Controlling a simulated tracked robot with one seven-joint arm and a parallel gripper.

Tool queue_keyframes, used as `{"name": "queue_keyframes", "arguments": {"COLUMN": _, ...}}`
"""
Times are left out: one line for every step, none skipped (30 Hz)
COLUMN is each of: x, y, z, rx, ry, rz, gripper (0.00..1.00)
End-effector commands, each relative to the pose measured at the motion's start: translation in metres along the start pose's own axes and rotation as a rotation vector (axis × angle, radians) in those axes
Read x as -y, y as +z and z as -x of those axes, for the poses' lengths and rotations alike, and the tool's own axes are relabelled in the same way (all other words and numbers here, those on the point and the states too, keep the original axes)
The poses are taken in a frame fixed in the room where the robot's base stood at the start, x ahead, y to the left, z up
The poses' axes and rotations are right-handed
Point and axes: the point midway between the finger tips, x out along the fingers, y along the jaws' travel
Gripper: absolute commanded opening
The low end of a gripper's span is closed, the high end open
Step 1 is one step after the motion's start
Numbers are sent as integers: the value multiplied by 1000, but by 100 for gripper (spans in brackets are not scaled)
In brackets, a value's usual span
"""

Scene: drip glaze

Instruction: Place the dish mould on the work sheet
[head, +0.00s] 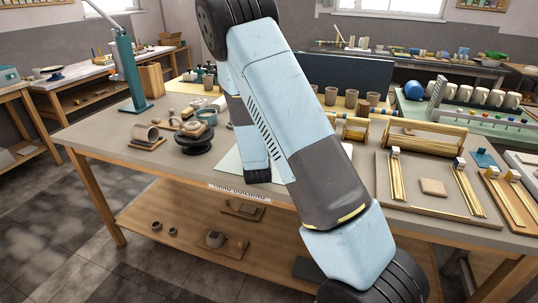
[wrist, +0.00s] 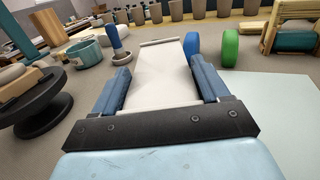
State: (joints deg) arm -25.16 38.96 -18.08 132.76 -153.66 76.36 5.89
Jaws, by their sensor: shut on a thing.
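The dish mould (wrist: 165,75) is an off-white, slab-like piece in the wrist view, lying lengthwise between the two blue fingers of my gripper (wrist: 162,85). The gripper is shut on it. The work sheet (wrist: 280,105) is a flat pale sheet on the table to the right of the gripper, apart from the mould in the picture. In the head view a part of the sheet (head: 228,164) shows left of my arm. I cannot tell how high the mould is above the table.
A black turntable (wrist: 38,108) stands close on the left, with a teal cup (wrist: 85,52) beyond it. A blue disc (wrist: 191,43) and a green disc (wrist: 230,47) stand ahead. Several clay cups line the back. A roller frame (wrist: 290,30) is at right.

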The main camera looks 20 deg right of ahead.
Motion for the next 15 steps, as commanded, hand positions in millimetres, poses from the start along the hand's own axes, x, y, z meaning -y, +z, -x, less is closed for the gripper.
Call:
{"name": "queue_keyframes", "arguments": {"x": 7, "y": 1, "z": -2, "rx": 2, "ry": -11, "rz": 0, "gripper": 16}}
{"name": "queue_keyframes", "arguments": {"x": 10, "y": 1, "z": -3, "rx": 2, "ry": -16, "rz": 1, "gripper": 16}}
{"name": "queue_keyframes", "arguments": {"x": 14, "y": 1, "z": -4, "rx": 3, "ry": -21, "rz": 1, "gripper": 16}}
{"name": "queue_keyframes", "arguments": {"x": 16, "y": 1, "z": -5, "rx": 3, "ry": -25, "rz": 1, "gripper": 16}}
{"name": "queue_keyframes", "arguments": {"x": 18, "y": 1, "z": -5, "rx": 3, "ry": -27, "rz": 1, "gripper": 16}}
{"name": "queue_keyframes", "arguments": {"x": 20, "y": 1, "z": -6, "rx": 3, "ry": -31, "rz": 1, "gripper": 16}}
{"name": "queue_keyframes", "arguments": {"x": 21, "y": 1, "z": -6, "rx": 3, "ry": -33, "rz": 1, "gripper": 16}}
{"name": "queue_keyframes", "arguments": {"x": 22, "y": 2, "z": -6, "rx": 3, "ry": -35, "rz": 1, "gripper": 16}}
{"name": "queue_keyframes", "arguments": {"x": 21, "y": 4, "z": -5, "rx": 3, "ry": -39, "rz": -1, "gripper": 16}}
{"name": "queue_keyframes", "arguments": {"x": 20, "y": 5, "z": -4, "rx": 4, "ry": -43, "rz": -2, "gripper": 16}}
{"name": "queue_keyframes", "arguments": {"x": 18, "y": 8, "z": -2, "rx": 4, "ry": -49, "rz": -2, "gripper": 16}}
{"name": "queue_keyframes", "arguments": {"x": 15, "y": 12, "z": 1, "rx": 4, "ry": -58, "rz": -2, "gripper": 16}}
{"name": "queue_keyframes", "arguments": {"x": 13, "y": 16, "z": 4, "rx": 5, "ry": -69, "rz": -4, "gripper": 16}}
{"name": "queue_keyframes", "arguments": {"x": 9, "y": 20, "z": 9, "rx": 4, "ry": -79, "rz": -5, "gripper": 16}}
{"name": "queue_keyframes", "arguments": {"x": 4, "y": 27, "z": 15, "rx": 4, "ry": -97, "rz": -5, "gripper": 16}}
